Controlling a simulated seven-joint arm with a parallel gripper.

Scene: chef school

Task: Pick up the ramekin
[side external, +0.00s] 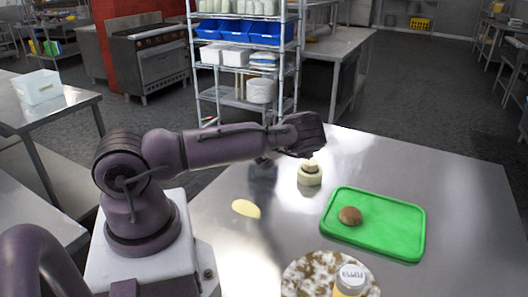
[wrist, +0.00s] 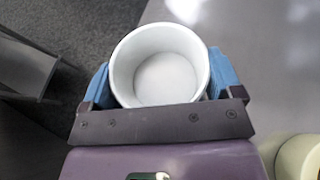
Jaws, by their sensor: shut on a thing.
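The ramekin (wrist: 163,42) is a white round cup, seen from above in the wrist view with its empty inside showing. My gripper (wrist: 160,82) is shut on it, with a blue finger pad pressed to each side of its wall. In the side external view my gripper's hand (side external: 303,133) is over the far edge of the steel table, and I cannot make out the ramekin there. I cannot tell whether the ramekin's base touches the table.
A cream pot-like object (side external: 310,174) stands close to my gripper. A green tray (side external: 385,245) holds a brown round item (side external: 350,215). A pale yellow oval piece (side external: 246,209) lies nearer my base.

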